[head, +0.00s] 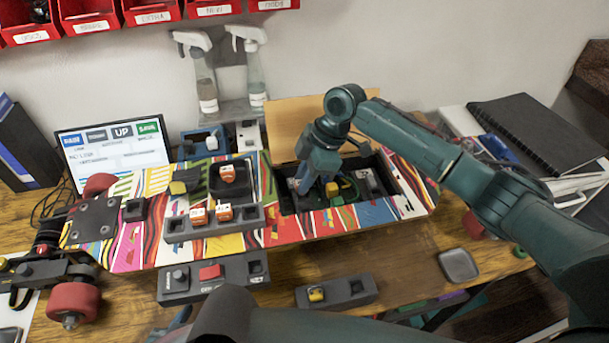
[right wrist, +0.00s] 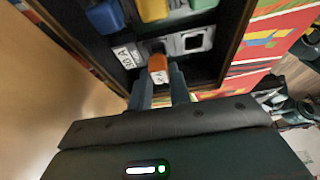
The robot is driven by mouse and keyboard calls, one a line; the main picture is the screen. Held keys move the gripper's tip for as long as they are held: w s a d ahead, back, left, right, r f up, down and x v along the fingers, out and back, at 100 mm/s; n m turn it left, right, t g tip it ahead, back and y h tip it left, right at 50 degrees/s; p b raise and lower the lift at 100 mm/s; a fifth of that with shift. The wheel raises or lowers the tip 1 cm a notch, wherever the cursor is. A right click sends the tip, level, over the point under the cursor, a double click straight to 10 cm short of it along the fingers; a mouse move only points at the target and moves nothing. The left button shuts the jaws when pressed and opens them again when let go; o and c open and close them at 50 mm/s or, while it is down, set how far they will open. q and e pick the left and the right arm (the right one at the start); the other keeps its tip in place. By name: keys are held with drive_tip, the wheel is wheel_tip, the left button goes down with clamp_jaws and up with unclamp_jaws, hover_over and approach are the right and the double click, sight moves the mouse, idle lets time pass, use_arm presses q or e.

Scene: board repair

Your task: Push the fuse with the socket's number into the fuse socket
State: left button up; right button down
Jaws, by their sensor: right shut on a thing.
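My right gripper (head: 303,188) reaches down into the open compartment of the patterned skateboard deck (head: 345,218). In the right wrist view its two fingers (right wrist: 160,85) are shut on an orange fuse (right wrist: 158,64) with a white label that I cannot read for sure. The fuse's far end is at a dark fuse socket (right wrist: 155,46); I cannot tell how deep it sits. A white label (right wrist: 127,57) beside the socket seems to end in "A". In the head view the gripper hides the held fuse.
More orange-and-white fuses stand in a grey holder (head: 245,224) and a black tray (head: 243,192) on the deck. A white-framed socket (right wrist: 193,41) and blue, yellow and green blocks lie near the fuse. The compartment's wooden lid (head: 295,118) stands open behind.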

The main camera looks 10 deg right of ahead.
use_arm(q)
drive_tip(key=shift+a+r+p, duration=0.1)
drive_tip(key=shift+r+p, duration=0.55)
drive_tip(key=shift+p, duration=0.1)
idle(0.9)
use_arm(e)
drive_tip(key=shift+f, duration=0.35)
idle(0.9)
use_arm(q)
drive_tip(key=shift+r, duration=0.2)
use_arm(e)
drive_tip(key=shift+f, duration=0.15)
use_arm(q)
drive_tip(key=shift+f, duration=0.2)
use_arm(e)
drive_tip(key=shift+f, duration=0.5)
idle(0.6)
drive_tip(key=c, duration=0.9)
unclamp_jaws()
drive_tip(key=shift+c, duration=0.2)
use_arm(q)
drive_tip(key=shift+r, duration=0.2)
use_arm(e)
drive_tip(key=shift+r, duration=0.2)
use_arm(q)
drive_tip(key=shift+r+p, duration=1.35)
drive_tip(key=shift+p, duration=0.2)
use_arm(e)
drive_tip(key=shift+r, duration=1.25)
